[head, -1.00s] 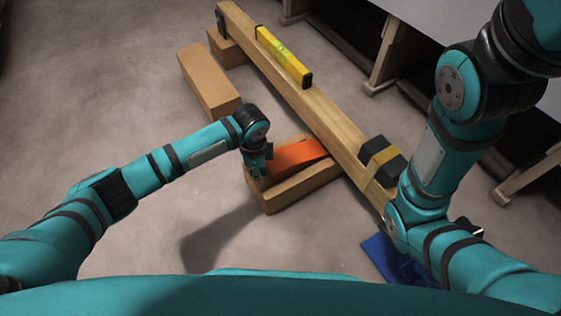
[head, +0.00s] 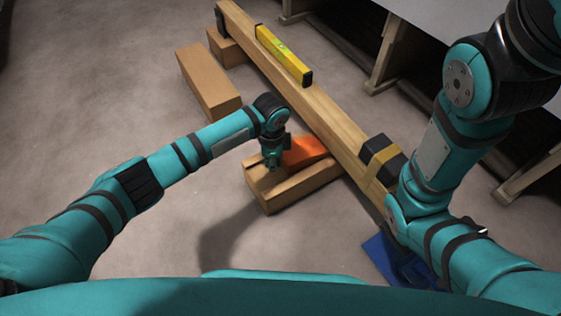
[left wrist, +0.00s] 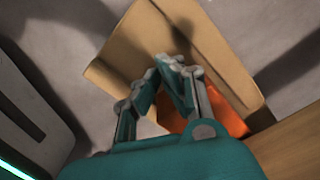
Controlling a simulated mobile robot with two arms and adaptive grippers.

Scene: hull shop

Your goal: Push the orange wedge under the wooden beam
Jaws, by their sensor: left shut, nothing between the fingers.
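The orange wedge (head: 305,151) lies on a wooden block (head: 305,187), with its far end at the side of the long wooden beam (head: 326,119). My left gripper (head: 272,166) is shut and empty over the block, at the wedge's left end. It hides part of the wedge, and I cannot tell whether it touches it. In the left wrist view the shut fingers (left wrist: 172,62) point over the block (left wrist: 150,35). The wedge (left wrist: 232,121) shows partly behind the fingers, with the beam (left wrist: 290,150) at lower right. My right gripper is not visible; only its arm shows.
Another wooden block (head: 208,82) lies left of the beam. A blue object (head: 385,252) is on the floor beneath my right arm. The floor at left is clear.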

